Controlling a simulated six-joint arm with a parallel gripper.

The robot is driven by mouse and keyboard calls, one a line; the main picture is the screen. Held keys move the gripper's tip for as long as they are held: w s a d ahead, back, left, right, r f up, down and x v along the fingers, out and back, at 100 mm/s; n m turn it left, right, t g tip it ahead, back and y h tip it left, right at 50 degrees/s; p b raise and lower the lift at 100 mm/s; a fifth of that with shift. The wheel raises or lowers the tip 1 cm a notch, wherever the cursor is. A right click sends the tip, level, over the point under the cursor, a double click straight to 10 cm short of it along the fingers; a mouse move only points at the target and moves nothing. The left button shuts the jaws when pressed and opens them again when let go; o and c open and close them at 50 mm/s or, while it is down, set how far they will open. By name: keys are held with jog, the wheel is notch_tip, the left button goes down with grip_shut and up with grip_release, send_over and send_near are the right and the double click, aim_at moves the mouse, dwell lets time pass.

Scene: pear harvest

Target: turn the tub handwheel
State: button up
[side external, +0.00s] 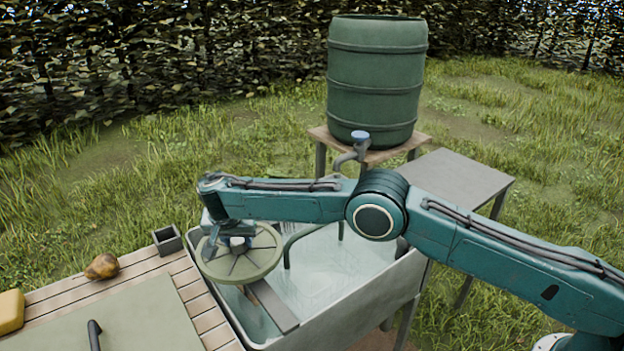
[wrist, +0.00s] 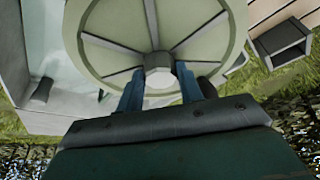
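The tub handwheel is a round, pale green wheel with dark spokes (side external: 262,252), lying roughly flat above the tub's near left part. My gripper (side external: 232,240) points down at the hub. In the wrist view its two blue fingers (wrist: 160,78) are spread apart, one on each side of the hub. Whether they touch it is hard to see. The grey metal tub (side external: 345,318) holds clear water.
A wooden bench (side external: 190,285) adjoins the tub on the left, with a brown pear (side external: 102,267), a small dark square pot (side external: 167,240) and a yellow block (side external: 10,311). A green barrel (side external: 377,85) with a tap (side external: 352,148) stands behind. A grey table (side external: 455,178) is at right.

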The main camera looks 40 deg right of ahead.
jog(key=o, duration=0.4)
jog(key=shift+c, duration=0.2)
jog(key=v, duration=0.7)
jog(key=shift+r, duration=0.25)
jog(key=shift+s+r, duration=0.1)
